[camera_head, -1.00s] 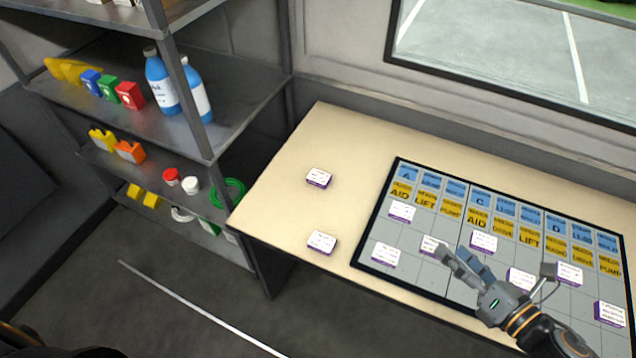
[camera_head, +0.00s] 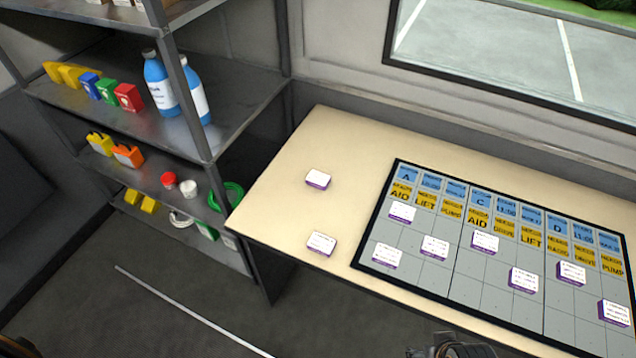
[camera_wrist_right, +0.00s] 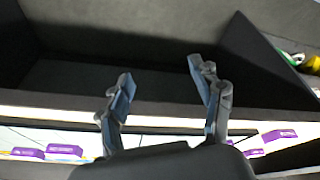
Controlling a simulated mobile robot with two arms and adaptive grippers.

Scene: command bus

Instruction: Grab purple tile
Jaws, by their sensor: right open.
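Two white-topped tiles with purple sides lie loose on the tan table in the head view: a far purple tile (camera_head: 318,179) and a near purple tile (camera_head: 321,243) close to the table's front edge. Several similar tiles sit on the gridded board (camera_head: 455,283), one of them the left tile (camera_head: 387,256). My right gripper (camera_wrist_right: 160,76) is open and empty in the right wrist view, its two fingers spread. Purple tiles (camera_wrist_right: 66,150) show below and beside the fingers there, apart from them; which ones they are I cannot tell.
The tan table (camera_head: 275,195) is clear around the loose tiles. A metal shelf (camera_head: 235,95) with bottles and small coloured items stands at its left. A window (camera_head: 520,50) is behind. Part of my right arm shows at the bottom edge of the head view.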

